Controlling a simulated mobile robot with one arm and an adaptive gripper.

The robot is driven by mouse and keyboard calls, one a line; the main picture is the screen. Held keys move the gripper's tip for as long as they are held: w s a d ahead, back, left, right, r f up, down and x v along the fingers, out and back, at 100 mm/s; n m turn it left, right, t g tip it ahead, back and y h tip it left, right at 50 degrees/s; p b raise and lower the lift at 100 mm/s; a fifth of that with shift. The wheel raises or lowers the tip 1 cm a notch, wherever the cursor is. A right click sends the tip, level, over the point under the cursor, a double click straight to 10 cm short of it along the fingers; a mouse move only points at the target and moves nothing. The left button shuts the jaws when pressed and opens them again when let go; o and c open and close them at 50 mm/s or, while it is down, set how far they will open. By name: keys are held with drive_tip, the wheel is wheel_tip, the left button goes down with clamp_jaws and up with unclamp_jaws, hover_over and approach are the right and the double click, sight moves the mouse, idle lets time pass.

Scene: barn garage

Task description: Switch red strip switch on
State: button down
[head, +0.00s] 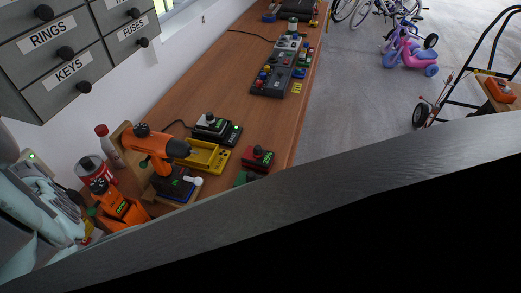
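A long dark strip with coloured buttons (271,83) lies on the wooden workbench, toward its far part. Small red, yellow and blue buttons show at its near left end, too small to tell whether any is on or off. A red box with a dark knob (258,158) sits nearer, at the bench's right edge. I cannot tell from this view which of these carries the red strip switch. My gripper is not visible in the head view.
The wooden workbench (205,85) runs along the left wall under grey drawers. An orange drill (158,146), yellow tray (208,157) and bottles crowd its near end. A large grey edge (330,187) blocks the lower view. Bikes and a pink ride-on toy (407,52) stand right.

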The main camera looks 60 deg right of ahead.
sight(92, 239)
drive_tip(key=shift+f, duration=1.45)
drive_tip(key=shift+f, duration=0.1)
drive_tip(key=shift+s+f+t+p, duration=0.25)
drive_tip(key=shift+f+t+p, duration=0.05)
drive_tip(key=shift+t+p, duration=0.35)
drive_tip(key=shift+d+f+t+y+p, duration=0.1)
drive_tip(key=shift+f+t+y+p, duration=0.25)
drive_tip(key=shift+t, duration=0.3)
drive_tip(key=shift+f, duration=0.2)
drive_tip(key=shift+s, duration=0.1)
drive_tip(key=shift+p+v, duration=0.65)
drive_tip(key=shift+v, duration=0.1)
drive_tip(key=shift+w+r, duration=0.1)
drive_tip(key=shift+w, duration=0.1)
